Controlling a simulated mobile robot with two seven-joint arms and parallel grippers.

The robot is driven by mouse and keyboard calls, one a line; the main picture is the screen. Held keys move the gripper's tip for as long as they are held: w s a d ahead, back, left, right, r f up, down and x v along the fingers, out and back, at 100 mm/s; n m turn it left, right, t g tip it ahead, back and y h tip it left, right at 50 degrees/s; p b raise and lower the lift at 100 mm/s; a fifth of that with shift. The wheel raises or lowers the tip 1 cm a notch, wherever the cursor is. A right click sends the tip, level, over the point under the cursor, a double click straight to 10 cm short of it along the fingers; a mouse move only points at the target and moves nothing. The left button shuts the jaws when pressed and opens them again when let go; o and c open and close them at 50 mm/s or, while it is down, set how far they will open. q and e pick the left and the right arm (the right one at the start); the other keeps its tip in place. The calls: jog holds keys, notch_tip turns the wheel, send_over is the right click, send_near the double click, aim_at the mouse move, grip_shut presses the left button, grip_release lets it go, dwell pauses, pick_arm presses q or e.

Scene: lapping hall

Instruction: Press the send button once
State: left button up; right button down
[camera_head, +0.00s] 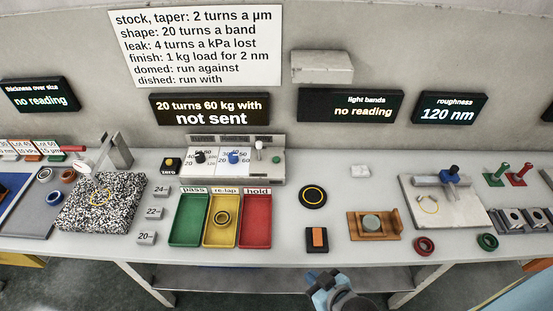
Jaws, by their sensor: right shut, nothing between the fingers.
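The display (210,109) above reads "20 turns 60 kg with not sent". My right gripper (325,280) is shut and empty at the bench's front edge, well in front of the panel and apart from it. My left gripper is not in view.
Green (187,232), yellow (221,237) and red (257,222) trays lie in front of the panel; a ring sits in the yellow one. Bench between disc and fixture is clear.

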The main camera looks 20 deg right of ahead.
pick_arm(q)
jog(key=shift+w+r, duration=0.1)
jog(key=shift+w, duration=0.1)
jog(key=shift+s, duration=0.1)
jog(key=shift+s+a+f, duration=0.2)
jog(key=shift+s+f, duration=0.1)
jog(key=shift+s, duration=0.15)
